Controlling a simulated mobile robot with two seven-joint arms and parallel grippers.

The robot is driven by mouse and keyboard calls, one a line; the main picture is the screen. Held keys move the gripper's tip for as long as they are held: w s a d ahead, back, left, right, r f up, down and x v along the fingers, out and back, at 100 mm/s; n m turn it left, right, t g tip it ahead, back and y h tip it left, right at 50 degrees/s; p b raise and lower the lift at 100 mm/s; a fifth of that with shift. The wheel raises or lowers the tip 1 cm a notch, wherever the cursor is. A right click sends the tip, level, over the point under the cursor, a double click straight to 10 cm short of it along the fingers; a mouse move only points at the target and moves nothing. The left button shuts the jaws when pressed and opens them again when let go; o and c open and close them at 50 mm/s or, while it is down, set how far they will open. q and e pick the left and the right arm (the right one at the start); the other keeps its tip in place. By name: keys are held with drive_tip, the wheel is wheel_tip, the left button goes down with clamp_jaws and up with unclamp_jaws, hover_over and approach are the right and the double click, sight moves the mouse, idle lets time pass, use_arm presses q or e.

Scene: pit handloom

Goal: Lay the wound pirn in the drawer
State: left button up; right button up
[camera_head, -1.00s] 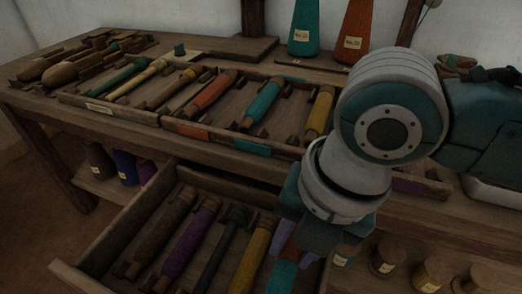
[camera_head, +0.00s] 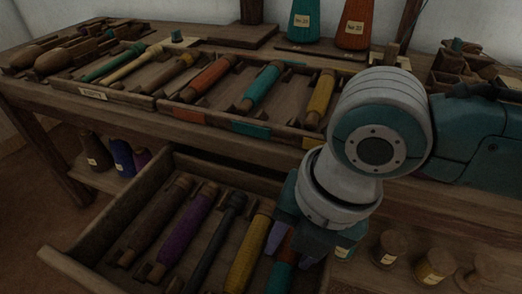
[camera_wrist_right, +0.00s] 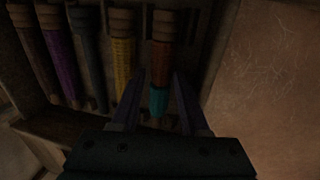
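The open drawer (camera_head: 77,268) holds a row of pirns: brown, purple (camera_head: 182,229), dark and yellow (camera_head: 248,254). To the right of the yellow one lies a wound pirn in orange and teal (camera_head: 281,276). It also shows in the wrist view (camera_wrist_right: 158,101), lined up with the row. My right gripper (camera_head: 290,252) points down over this pirn. In the wrist view its fingers (camera_wrist_right: 160,90) stand on either side of the pirn, with a gap visible on both sides, so it is open. In the head view the gripper hides part of the pirn. My left gripper is not in view.
The bench above carries trays of coloured pirns (camera_head: 262,88), with teal and orange cones (camera_head: 355,22) behind. Spools (camera_head: 436,266) stand on a shelf right of the drawer, and dark cones (camera_head: 94,150) on the left. The drawer's side wall is close to my right gripper.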

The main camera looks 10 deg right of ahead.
sight(291, 253)
drive_tip(key=o, duration=0.3)
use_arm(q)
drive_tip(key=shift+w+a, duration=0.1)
use_arm(e)
drive_tip(key=shift+o, duration=0.2)
drive_tip(key=shift+a, duration=0.1)
drive_tip(key=shift+c, duration=0.2)
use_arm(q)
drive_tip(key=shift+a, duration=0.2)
use_arm(e)
drive_tip(key=shift+o, duration=1.2)
drive_tip(key=shift+w, duration=0.1)
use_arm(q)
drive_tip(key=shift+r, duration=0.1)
use_arm(e)
wheel_tip(291, 253, up, 8)
drive_tip(key=p, duration=0.9)
drive_tip(key=shift+r, duration=0.1)
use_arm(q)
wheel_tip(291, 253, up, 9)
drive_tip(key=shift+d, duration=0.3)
